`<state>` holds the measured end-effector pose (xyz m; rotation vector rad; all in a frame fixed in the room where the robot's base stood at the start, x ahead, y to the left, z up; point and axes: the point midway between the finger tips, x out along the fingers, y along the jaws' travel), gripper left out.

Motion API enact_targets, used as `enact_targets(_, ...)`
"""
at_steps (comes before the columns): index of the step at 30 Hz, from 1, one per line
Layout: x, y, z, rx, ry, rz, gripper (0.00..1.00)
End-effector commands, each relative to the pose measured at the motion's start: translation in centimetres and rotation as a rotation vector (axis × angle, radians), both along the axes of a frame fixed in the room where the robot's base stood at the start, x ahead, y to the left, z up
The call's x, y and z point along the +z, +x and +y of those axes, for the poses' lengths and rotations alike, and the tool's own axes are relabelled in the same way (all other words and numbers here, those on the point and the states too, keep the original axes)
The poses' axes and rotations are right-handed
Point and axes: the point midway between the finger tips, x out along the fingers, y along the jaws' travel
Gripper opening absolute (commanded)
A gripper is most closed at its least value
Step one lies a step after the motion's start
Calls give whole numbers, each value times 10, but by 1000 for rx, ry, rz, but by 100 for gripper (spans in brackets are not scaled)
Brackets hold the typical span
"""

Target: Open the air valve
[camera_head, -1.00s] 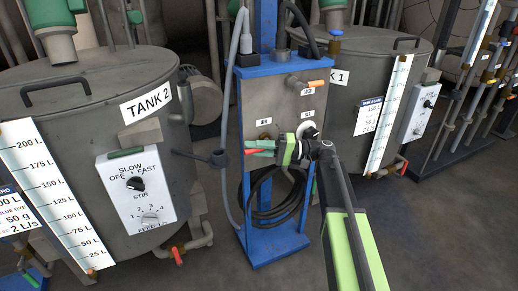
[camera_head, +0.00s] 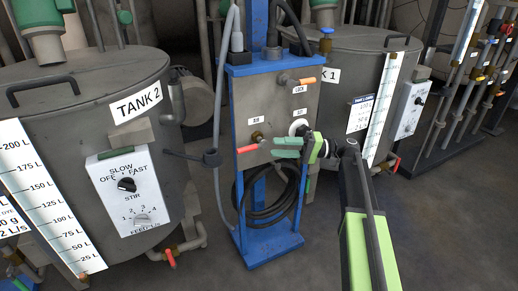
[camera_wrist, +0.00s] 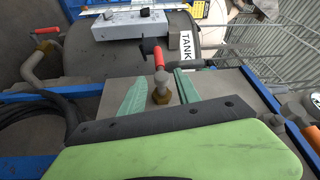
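The air valve is a brass fitting with a red lever handle (camera_head: 248,149) on the grey panel of the blue stand, under a small label that seems to read AIR (camera_head: 256,122). The red handle points left, roughly level. My gripper (camera_head: 277,147), with green fingers, is just right of the valve and apart from it in the head view. In the wrist view, the fingers of my gripper (camera_wrist: 163,84) are spread and empty. The red handle (camera_wrist: 159,61) and brass stem (camera_wrist: 161,95) show between them, farther off; no contact is visible.
An orange-handled LOCK valve (camera_head: 304,81) and a white round fitting (camera_head: 299,127) are on the same panel (camera_head: 285,102). A black hose coil (camera_head: 270,205) hangs below. Tank 2 (camera_head: 70,110) stands left, another tank behind right. Floor at front right is clear.

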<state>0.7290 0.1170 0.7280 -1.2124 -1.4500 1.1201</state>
Motion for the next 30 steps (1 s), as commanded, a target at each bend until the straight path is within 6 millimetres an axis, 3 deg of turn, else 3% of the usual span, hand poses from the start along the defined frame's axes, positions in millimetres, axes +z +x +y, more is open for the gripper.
enact_targets(3, -4, 5, -29, -2, 0, 0, 39)
enact_targets(9, -5, 7, -54, 0, 0, 0, 39)
enact_targets(22, -11, 2, -52, 0, -31, 11, 39)
enact_targets(26, -63, -26, -20, -13, -272, 82, 39)
enact_targets(28, -108, -51, -6, -32, -487, 126, 39)
enact_targets(30, -150, -74, -6, -58, -705, 155, 39)
